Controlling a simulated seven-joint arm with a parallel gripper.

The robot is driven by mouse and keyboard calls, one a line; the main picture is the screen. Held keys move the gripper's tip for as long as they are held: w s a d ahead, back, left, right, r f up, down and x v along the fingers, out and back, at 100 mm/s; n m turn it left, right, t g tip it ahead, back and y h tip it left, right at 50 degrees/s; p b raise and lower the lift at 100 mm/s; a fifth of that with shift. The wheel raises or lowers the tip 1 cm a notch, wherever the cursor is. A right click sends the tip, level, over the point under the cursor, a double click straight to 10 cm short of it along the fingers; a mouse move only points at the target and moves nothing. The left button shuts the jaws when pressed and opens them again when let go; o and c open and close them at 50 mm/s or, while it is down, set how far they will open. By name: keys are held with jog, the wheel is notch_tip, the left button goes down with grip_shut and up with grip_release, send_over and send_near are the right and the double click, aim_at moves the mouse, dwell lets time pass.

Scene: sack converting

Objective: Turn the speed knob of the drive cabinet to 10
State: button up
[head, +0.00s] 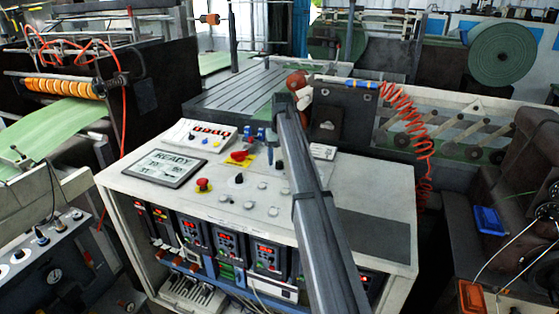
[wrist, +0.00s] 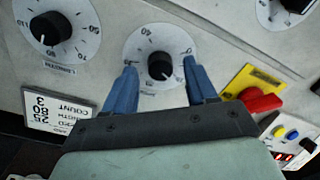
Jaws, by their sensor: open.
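A black knob (wrist: 160,65) on a round white numbered dial sits in the middle of the wrist view. A white pointer mark on it points toward the lower right. The label below this dial is too small to read for sure. My gripper (wrist: 161,68) is open, with one blue finger on each side of the knob. A gap shows between each finger and the knob. In the head view my arm crosses in front of the drive cabinet (head: 140,190) and hides part of its panel.
A second dial knob (wrist: 50,28) is at the upper left of the wrist view, above a printed card (wrist: 57,108). A red switch (wrist: 260,101) on a yellow plate is close to the right finger. A red mushroom button (head: 203,184) and a READY display (head: 166,167) are on the cabinet top.

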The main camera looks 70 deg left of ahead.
aim_at(281, 162)
notch_tip(281, 162, up, 13)
jog(key=shift+w+f, duration=0.15)
jog(key=shift+w, duration=0.1)
dwell(0.7)
